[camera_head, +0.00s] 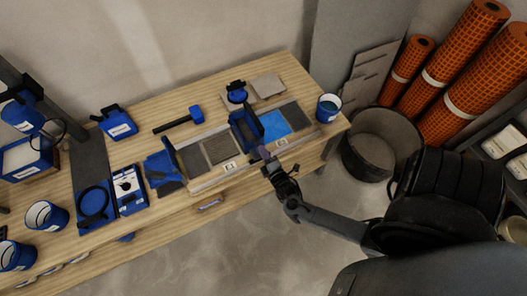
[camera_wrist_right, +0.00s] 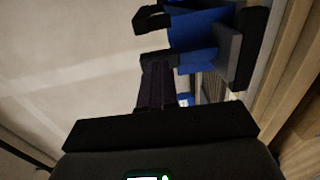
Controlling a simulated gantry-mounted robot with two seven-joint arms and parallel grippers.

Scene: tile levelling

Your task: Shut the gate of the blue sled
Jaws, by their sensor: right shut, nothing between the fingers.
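The blue sled (camera_head: 246,128) stands on the tile frame between the dark tile and the bright blue tile. It has upright blue and dark plates. Which plate is the gate, and how far it stands open, I cannot tell. In the right wrist view the blue and black sled (camera_wrist_right: 200,30) fills the upper right, close beyond the fingers. My right gripper (camera_head: 263,153) is shut and empty, just in front of the sled at the frame's front edge. Its dark fingers also show in the right wrist view (camera_wrist_right: 157,82). Whether they touch the sled is unclear. My left gripper is out of view.
The tile frame (camera_head: 207,182) runs along the workbench. A blue mallet (camera_head: 195,115), a round blue-topped tool (camera_head: 236,92) and a loose tile (camera_head: 268,86) lie behind it. A blue cup (camera_head: 328,107) stands at its right end, and a folded blue item (camera_head: 162,170) at its left.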

